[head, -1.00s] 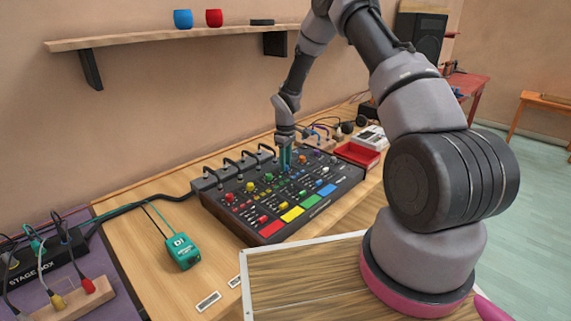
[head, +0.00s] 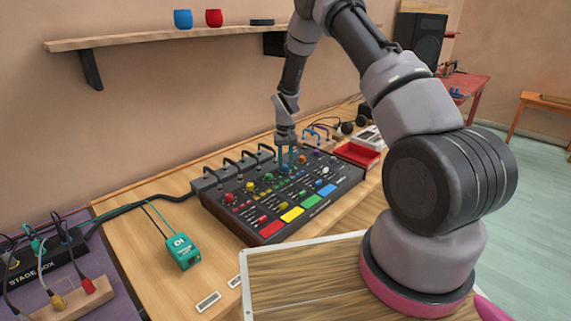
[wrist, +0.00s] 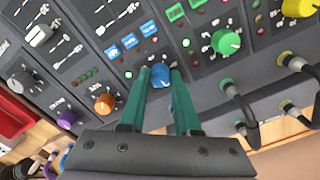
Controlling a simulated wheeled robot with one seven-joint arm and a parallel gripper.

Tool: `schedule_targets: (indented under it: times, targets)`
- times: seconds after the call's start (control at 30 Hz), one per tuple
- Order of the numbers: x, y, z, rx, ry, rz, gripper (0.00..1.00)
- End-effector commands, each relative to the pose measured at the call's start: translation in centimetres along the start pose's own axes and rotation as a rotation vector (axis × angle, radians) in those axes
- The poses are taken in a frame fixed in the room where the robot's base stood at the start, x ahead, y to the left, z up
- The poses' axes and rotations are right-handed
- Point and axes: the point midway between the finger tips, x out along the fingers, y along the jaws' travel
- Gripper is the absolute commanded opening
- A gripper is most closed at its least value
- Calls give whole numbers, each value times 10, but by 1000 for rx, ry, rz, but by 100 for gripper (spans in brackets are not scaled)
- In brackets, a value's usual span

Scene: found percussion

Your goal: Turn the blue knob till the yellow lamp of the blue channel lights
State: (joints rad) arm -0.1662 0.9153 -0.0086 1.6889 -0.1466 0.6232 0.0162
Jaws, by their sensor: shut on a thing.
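The blue knob (wrist: 161,76) sits on the black mixer panel between my green fingers. My gripper (wrist: 160,80) is shut on it, one finger on each side. In the head view my gripper (head: 286,159) points down at the mixer (head: 333,199), and the blue knob (head: 284,168) shows small below the fingertips. A small lit greenish lamp (wrist: 128,75) shows left of the blue knob in the wrist view. I cannot make out a lit yellow lamp for the blue channel; my left finger may hide part of the lamp row.
A green knob (wrist: 226,42) and an orange knob (wrist: 104,103) flank the blue one. Cables and plugs (wrist: 235,95) line the mixer's back edge. A red tray (head: 357,154) stands beside the mixer, and a teal DI box (head: 182,252) lies on the table.

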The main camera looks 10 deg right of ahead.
Motion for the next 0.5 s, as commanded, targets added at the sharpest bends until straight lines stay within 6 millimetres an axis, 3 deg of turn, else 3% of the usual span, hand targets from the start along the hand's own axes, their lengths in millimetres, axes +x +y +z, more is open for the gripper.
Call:
schedule_targets:
  times: [0.5]
  targets:
    - [0, 0, 0, 77, 1, 0, 0]
